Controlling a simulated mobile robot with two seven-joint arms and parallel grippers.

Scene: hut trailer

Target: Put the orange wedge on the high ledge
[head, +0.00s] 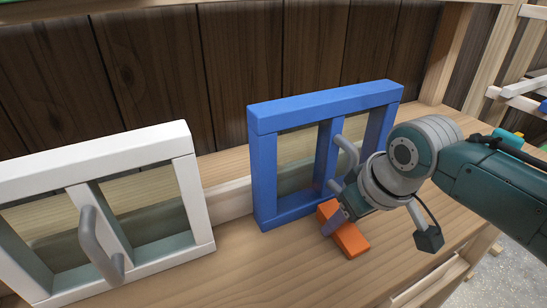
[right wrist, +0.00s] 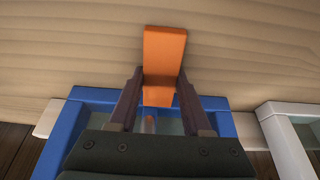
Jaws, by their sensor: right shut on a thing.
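The orange wedge (head: 351,241) is at the wooden bench top, in front of the blue frame's lower right part. My right gripper (head: 334,218) comes down over it from the right and is shut on it. In the right wrist view the wedge (right wrist: 164,55) sits between the two dark fingers (right wrist: 159,92), with much of its length beyond the tips. Whether it touches the bench or hangs just above it, I cannot tell. A strip of light wood (head: 60,12) runs along the top edge of the head view; whether it is the high ledge is unclear. My left gripper is out of view.
A blue window frame (head: 262,180) with a grey handle (head: 346,150) stands upright close behind the gripper. A white frame (head: 195,200) with a grey handle (head: 98,245) stands to the left. Dark plank wall (head: 150,75) lies behind. The bench front (head: 270,275) is clear.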

